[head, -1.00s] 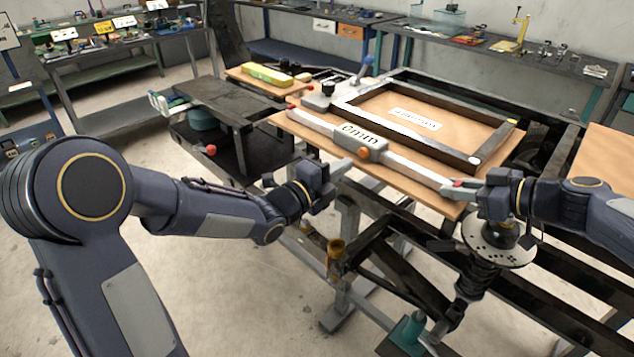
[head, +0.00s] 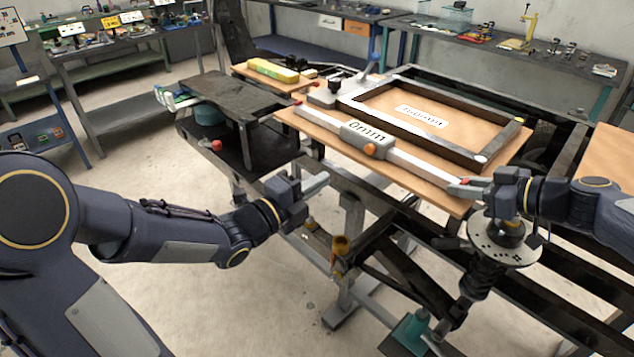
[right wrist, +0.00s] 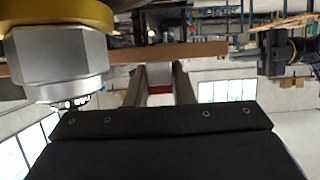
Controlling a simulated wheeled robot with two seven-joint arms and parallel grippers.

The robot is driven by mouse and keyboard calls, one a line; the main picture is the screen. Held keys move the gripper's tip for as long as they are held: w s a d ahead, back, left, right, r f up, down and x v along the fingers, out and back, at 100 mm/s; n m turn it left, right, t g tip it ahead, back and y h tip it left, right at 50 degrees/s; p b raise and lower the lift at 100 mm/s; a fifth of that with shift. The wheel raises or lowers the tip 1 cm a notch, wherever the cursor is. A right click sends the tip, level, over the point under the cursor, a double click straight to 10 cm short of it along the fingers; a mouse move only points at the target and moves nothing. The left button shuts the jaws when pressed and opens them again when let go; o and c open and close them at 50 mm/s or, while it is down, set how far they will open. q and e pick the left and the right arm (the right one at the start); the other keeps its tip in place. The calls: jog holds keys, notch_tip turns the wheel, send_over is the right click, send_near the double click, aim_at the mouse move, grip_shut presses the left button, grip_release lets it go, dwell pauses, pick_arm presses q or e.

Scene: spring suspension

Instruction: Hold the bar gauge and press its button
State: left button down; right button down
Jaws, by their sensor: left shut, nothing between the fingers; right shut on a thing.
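The bar gauge (head: 415,167) is a long pale bar lying across the front of the wooden board. It has a grey display box (head: 368,134) reading "0mm", an orange button (head: 370,150) on the box's near side, and red marks near its ends. My right gripper (head: 468,188) is shut on the gauge's right end; in the right wrist view a red patch (right wrist: 160,89) shows between the fingers. My left gripper (head: 322,183) is shut and empty, in front of and below the display box, apart from the button.
A dark rectangular frame (head: 448,150) with a white label lies on the wooden board (head: 440,201) behind the gauge. A spring suspension unit (head: 484,275) stands below my right gripper. A yellow block (head: 272,70) lies on a small board at the back left.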

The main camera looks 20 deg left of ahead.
jog(key=c, duration=1.2)
grip_release()
jog(key=shift+o, duration=0.2)
